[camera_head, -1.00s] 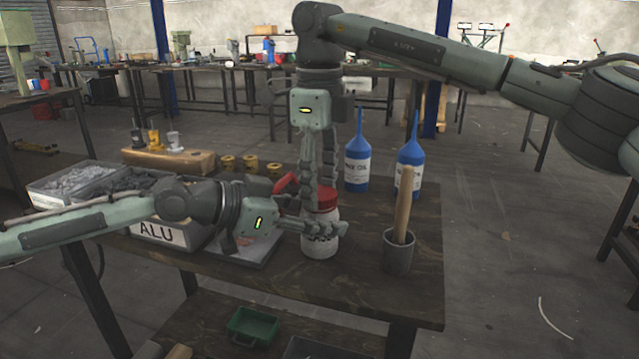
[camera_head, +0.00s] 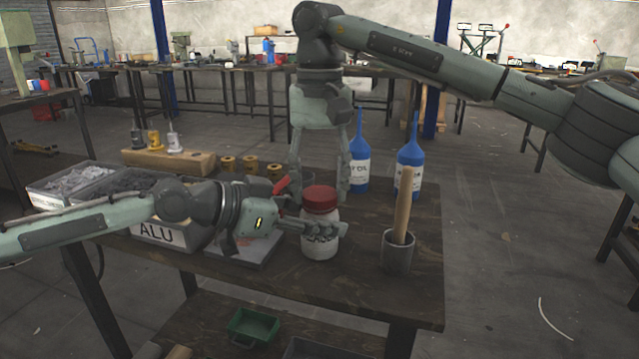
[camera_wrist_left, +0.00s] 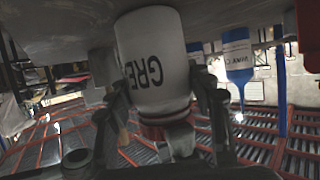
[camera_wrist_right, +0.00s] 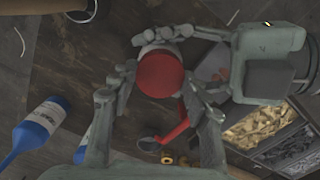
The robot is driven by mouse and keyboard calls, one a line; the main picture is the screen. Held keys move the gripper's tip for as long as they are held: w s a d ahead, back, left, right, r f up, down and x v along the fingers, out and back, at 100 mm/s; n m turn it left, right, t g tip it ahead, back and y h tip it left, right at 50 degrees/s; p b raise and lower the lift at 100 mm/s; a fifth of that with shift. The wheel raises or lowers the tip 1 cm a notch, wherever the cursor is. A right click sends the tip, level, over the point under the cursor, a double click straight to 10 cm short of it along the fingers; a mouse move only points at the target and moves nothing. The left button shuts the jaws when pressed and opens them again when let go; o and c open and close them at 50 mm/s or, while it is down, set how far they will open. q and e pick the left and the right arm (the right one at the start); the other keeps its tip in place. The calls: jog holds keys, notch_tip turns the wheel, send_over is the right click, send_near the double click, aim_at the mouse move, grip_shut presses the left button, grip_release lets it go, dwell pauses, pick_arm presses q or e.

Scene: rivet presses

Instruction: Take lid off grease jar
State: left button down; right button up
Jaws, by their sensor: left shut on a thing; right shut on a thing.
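The white grease jar (camera_head: 319,243) stands upright on the dark table in the head view, with its red lid (camera_head: 320,197) on top. My left gripper (camera_head: 328,229) is shut around the jar's body from the left. The left wrist view shows the jar (camera_wrist_left: 152,60) inverted between its fingers, part of its lettering visible. My right gripper (camera_head: 320,201) reaches down from above and is shut on the lid, one finger on each side. The right wrist view shows the lid (camera_wrist_right: 160,74) between the fingers, with a white edge beyond it. Contact points are partly hidden.
A grey cup (camera_head: 397,251) holding a wooden handle stands right of the jar. Blue oil bottles (camera_head: 409,173) are behind. An ALU bin (camera_head: 160,235) and a red handle (camera_head: 281,186) lie left.

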aim_at(320, 193)
pick_arm(q)
jog(key=shift+f, duration=0.1)
pick_arm(e)
jog(key=shift+r, duration=0.15)
dwell(0.4)
jog(key=shift+r, duration=0.95)
jog(key=shift+r, duration=2)
pick_arm(q)
jog(key=c, duration=0.6)
grip_release()
jog(key=shift+o, duration=0.2)
